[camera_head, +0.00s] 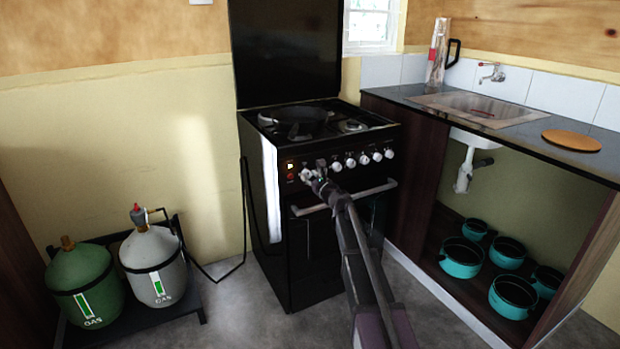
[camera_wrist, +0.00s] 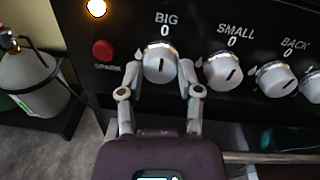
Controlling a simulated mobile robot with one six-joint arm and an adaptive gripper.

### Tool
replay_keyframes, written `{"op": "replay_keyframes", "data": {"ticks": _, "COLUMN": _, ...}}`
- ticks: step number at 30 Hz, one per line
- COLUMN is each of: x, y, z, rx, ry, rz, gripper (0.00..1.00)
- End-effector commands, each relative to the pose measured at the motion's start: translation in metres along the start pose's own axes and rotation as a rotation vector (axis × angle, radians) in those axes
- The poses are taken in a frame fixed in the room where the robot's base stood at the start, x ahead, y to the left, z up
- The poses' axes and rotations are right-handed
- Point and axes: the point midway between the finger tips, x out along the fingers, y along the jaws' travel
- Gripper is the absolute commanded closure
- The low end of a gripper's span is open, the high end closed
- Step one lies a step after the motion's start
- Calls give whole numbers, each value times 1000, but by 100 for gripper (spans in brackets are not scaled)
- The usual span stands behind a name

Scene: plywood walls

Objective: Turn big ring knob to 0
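The big ring knob (camera_wrist: 160,66) is a white round knob under the label "BIG 0" in the wrist view. Its dark mark stands about upright, under the 0. My gripper (camera_wrist: 160,67) has one finger on each side of this knob, and the fingertips sit close against it. I take it as shut on the knob, though contact is hard to see. In the head view my gripper (camera_head: 313,175) is at the left end of the knob row on the black stove (camera_head: 312,255), largely hiding the knob.
The small ring knob (camera_wrist: 223,70) is just right of my right finger, with the back knob (camera_wrist: 275,79) beyond. A red spark button (camera_wrist: 102,50) is at left, below a lit orange lamp (camera_wrist: 96,7). An oven handle (camera_head: 375,190) runs below the knobs.

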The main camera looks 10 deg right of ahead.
Motion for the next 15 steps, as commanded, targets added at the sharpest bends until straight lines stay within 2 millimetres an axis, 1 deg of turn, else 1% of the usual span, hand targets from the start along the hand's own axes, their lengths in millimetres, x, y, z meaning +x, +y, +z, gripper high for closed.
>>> {"op": "replay_keyframes", "data": {"ticks": 1, "x": 2, "y": -1, "z": 0, "rx": 2, "ry": 0, "rz": -2, "gripper": 40}}
{"op": "replay_keyframes", "data": {"ticks": 3, "x": 1, "y": -1, "z": 0, "rx": 1, "ry": 0, "rz": -1, "gripper": 20}}
{"op": "replay_keyframes", "data": {"ticks": 15, "x": 0, "y": 0, "z": 0, "rx": -1, "ry": 0, "rz": 0, "gripper": 20}}
